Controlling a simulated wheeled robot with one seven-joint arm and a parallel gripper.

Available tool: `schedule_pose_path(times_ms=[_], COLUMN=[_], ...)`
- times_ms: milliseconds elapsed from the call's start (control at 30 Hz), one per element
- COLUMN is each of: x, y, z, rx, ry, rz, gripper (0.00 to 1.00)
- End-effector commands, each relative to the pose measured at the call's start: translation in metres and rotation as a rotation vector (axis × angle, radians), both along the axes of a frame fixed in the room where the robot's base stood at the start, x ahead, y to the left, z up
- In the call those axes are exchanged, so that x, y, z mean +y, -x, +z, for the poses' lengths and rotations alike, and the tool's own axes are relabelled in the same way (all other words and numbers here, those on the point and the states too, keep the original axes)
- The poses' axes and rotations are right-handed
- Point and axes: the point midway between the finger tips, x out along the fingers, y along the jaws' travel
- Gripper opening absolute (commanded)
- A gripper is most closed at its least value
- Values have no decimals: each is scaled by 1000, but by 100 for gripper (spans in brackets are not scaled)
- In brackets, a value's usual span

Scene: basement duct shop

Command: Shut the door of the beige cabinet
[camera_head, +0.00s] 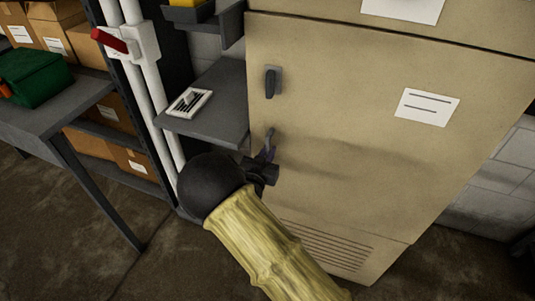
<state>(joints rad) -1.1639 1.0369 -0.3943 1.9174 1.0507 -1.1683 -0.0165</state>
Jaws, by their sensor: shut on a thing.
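The beige cabinet (443,22) stands at the right. Its door (345,120) fills most of the front, with a white label and louvres low down. The door looks flush or nearly flush with the frame; I cannot tell whether a small gap is left. A dark upper handle (271,83) sits near its left edge. A grey lower handle (270,137) is below that. My gripper (267,157) is at the lower handle and shut on it; my wrist and sleeved arm hide part of the door's lower left and the fingertips are hard to see.
A grey shelf (215,122) with a small white vent grille (189,102) juts out left of the door, close to my gripper. White pipes (152,85) with a red lever (108,40) stand beside it. A workbench (50,110) with a green case (35,77) is at left.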

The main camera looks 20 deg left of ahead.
Motion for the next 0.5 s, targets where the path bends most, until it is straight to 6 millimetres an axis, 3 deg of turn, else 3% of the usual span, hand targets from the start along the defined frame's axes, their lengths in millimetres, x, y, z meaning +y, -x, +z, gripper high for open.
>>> schedule_pose_path(times_ms=[133, 400, 433, 500], x=[0, 0, 0, 0], y=[-16, -21, -21, -20], z=[-1, 3, 3, 3], rx=[-2, -6, -7, -7], ry=[-2, -1, -1, -2], rz=[1, 1, 1, 0], gripper=[0, 0, 15, 29])
